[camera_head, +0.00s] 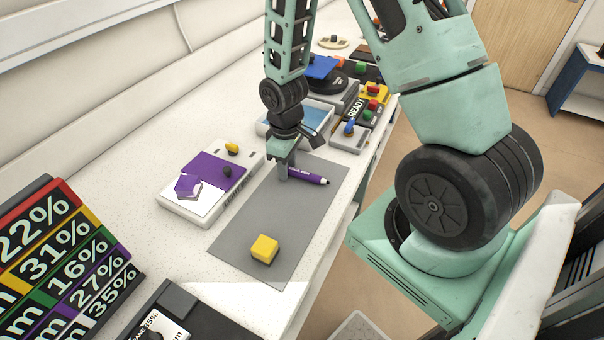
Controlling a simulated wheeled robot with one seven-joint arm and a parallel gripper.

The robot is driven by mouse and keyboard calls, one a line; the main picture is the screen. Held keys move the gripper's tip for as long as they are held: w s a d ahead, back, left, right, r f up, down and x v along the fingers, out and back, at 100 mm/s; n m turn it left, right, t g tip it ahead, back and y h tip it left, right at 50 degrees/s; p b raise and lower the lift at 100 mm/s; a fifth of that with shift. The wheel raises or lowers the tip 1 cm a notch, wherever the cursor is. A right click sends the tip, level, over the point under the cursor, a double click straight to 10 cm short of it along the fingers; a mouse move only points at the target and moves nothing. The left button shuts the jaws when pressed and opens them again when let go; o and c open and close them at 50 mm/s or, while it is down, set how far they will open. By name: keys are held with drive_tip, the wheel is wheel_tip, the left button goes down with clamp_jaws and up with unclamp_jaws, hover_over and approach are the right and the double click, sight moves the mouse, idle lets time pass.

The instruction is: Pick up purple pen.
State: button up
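The purple pen (310,177) lies on the grey mat (240,245), its dark tip pointing right and its left end hidden behind my gripper. My gripper (284,174) points down at the pen's left end, with its fingers right at the pen. Only one finger shows clearly, so I cannot tell whether the fingers are closed on the pen or just around it. The pen looks level and at or very near the mat.
A yellow block (264,249) sits on the mat's near part. Left of the mat is a white device (190,207) with a purple panel and a purple piece. A blue-topped tray (310,115) and a button panel (350,136) stand behind. A percentage board (60,250) is at lower left.

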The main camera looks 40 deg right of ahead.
clamp_jaws()
idle(0.7)
